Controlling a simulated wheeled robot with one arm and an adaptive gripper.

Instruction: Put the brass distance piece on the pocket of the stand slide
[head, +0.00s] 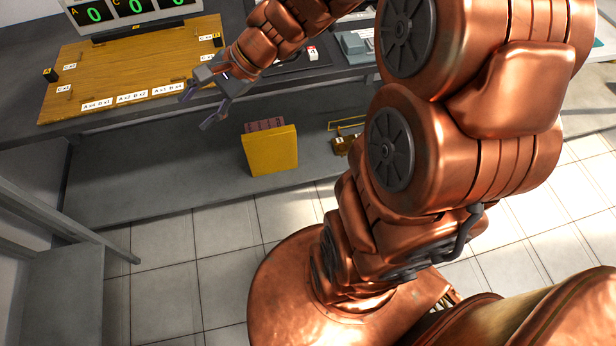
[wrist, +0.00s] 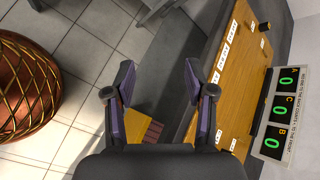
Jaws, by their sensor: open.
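My gripper (head: 197,110) is open and empty over the front edge of the bench, by the wooden board. In the wrist view its two fingers (wrist: 158,72) stand wide apart with nothing between them. I cannot make out the brass distance piece for sure. A small brass-coloured object (head: 342,145) sits low behind my arm, beside a yellow outline, partly hidden. I cannot clearly identify the stand slide or its pocket in either view.
A wooden board (head: 125,70) with white labels and small black blocks lies on the bench. A display (head: 135,12) with green zeros stands behind it. A yellow box (head: 270,152) holding reddish-brown pieces stands below the bench edge. Grey items (head: 355,45) sit right of my gripper.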

